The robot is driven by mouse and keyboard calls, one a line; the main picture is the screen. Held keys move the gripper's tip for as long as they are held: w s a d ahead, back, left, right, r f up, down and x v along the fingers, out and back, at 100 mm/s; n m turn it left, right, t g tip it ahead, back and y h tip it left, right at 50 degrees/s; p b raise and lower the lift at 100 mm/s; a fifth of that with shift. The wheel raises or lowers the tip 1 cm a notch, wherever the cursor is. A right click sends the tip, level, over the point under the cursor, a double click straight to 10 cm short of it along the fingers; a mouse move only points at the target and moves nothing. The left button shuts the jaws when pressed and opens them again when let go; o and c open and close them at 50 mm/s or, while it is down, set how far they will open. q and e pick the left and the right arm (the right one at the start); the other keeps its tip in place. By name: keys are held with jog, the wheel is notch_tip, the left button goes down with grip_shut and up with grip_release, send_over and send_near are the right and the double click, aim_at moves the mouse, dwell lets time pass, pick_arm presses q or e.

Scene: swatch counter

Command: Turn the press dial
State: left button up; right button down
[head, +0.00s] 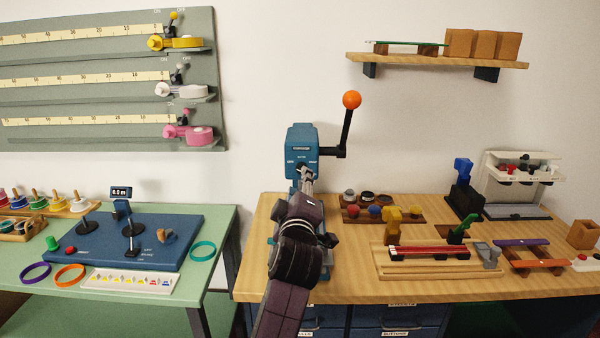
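The blue press (303,137) stands at the left end of the wooden counter, against the wall. A black lever with an orange ball (351,99) rises from its right side. Small white markings show on its front face. My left gripper (307,179) reaches up from below, with its fingertips at the lower front of the press head. The dial itself is not clearly visible; the gripper covers that part of the press. Whether the fingers touch or hold anything is too small to tell. My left arm hides much of the press's lower body. My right gripper is not in view.
The wooden counter (350,284) holds a tray of coloured knobs (383,213), wooden racks and a white dispenser (517,172) to the right. A shelf (437,60) hangs above. A green table (213,262) with a blue board (97,249) stands left, beyond a gap.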

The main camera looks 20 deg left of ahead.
pick_arm(q)
jog(key=p+x, duration=0.1)
jog(key=x, duration=0.5)
jog(key=shift+w, duration=0.3)
jog(key=shift+a+f, duration=0.1)
jog(key=shift+c, duration=0.3)
grip_shut()
